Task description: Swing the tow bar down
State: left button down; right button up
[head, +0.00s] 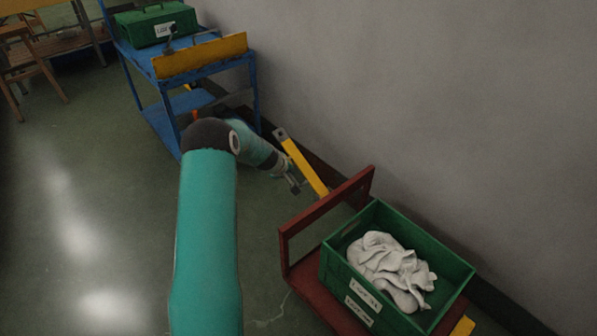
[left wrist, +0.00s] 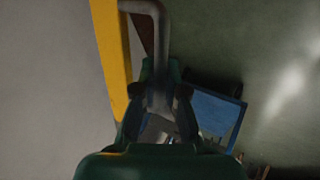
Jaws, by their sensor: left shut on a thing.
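My left gripper (head: 294,184) is beside the bar in the head view. Its fingers (left wrist: 160,92) are shut on the grey handle. My right gripper is not in view.
A green crate (head: 338,262) with crumpled white cloth (head: 390,268) sits on the red cart. A blue cart (head: 141,85) with a yellow board (head: 202,56) and a green box (head: 133,27) stands behind.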

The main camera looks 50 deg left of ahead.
pick_arm(q)
jog(key=shift+w+a+f+h, duration=0.2)
jog(key=shift+w+f+h, duration=0.15)
jog(key=shift+h, duration=0.15)
jog(key=f+h, duration=0.1)
jog(key=f+n+h+b, duration=0.1)
jog(key=f, duration=0.1)
jog(key=a+f+h+b, duration=0.1)
jog(key=f+h, duration=0.1)
jog(key=shift+s+f+n, duration=0.15)
jog(key=shift+f+n, duration=0.1)
jog(key=shift+n, duration=0.05)
jog(key=shift+f, duration=0.1)
jog(key=c, duration=1.5)
grip_release()
jog(key=shift+f, duration=0.15)
jog(key=shift+s, duration=0.1)
jog(key=shift+s+a, duration=0.1)
